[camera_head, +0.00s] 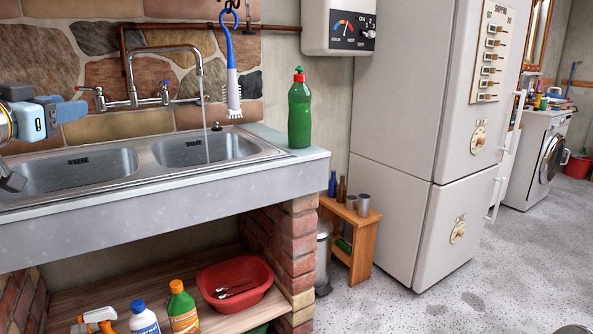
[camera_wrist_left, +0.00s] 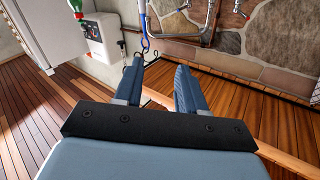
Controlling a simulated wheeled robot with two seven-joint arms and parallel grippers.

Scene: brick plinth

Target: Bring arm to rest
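My left gripper (camera_head: 66,108) is at the left edge of the head view, above the left sink basin and in front of the stone wall. In the left wrist view its two blue fingers (camera_wrist_left: 158,78) stand apart with nothing between them. A black hook and part of a blue handle show beyond the fingertips, at a distance. My right gripper is not in view.
The double sink (camera_head: 120,160) has its tap (camera_head: 165,95) running. A blue-and-white brush (camera_head: 232,80) hangs from a hook. A green bottle (camera_head: 299,112) stands on the counter's right end. A white fridge (camera_head: 425,130) stands farther right, with open floor (camera_head: 450,300) before it.

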